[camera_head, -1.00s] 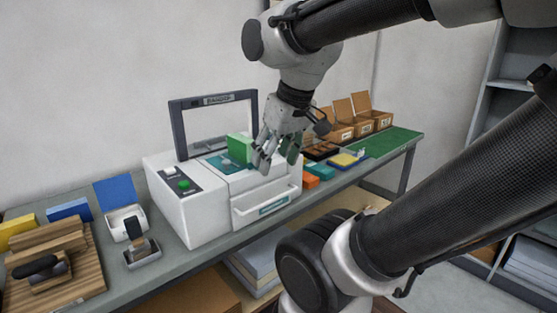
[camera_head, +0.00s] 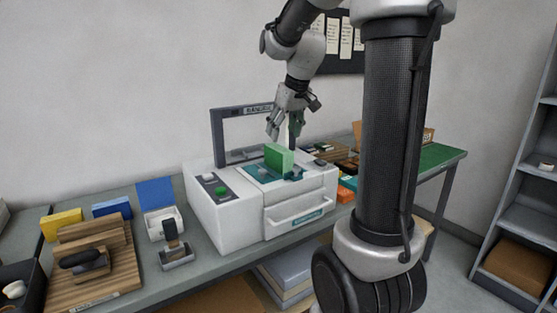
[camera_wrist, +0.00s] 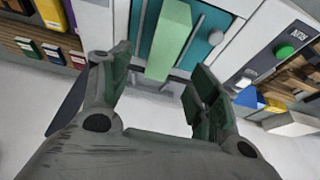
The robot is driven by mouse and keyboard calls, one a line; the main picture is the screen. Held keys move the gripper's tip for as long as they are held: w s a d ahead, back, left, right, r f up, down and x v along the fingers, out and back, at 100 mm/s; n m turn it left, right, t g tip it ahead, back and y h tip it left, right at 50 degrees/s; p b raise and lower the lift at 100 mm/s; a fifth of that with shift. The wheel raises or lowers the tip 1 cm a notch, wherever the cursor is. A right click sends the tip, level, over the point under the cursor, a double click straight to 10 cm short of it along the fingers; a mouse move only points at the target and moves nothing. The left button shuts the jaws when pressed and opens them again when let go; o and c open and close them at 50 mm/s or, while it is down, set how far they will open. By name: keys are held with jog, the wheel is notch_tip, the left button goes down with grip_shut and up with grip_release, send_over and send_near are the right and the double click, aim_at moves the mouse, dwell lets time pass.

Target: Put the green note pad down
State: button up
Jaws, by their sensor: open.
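The green note pad (camera_head: 279,158) stands on its edge on the teal bed of the white machine (camera_head: 228,222). In the wrist view the green note pad (camera_wrist: 169,40) lies beyond and between the spread fingers, apart from them. My gripper (camera_head: 285,132) is open and empty, a little above the pad. In the wrist view my gripper (camera_wrist: 160,85) shows both fingers wide apart. The machine's dark frame lid (camera_head: 216,135) is raised behind the pad.
A wooden stamp rack (camera_head: 90,275), a small stamp (camera_head: 172,235) and a blue-lidded white box (camera_head: 157,195) stand left of the machine. A green mat (camera_head: 440,157) lies at the table's right end. A shelf unit (camera_head: 515,215) stands far right.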

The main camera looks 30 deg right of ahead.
aim_at(279, 148)
jog(key=shift+x, duration=3.1)
jog(key=shift+s+a+f, duration=0.1)
jog(key=shift+a+f, duration=0.05)
jog(key=shift+f, duration=0.15)
jog(key=c, duration=1.3)
jog(key=shift+r, duration=0.1)
notch_tip(279, 148, up, 10)
jog(key=shift+r, duration=0.2)
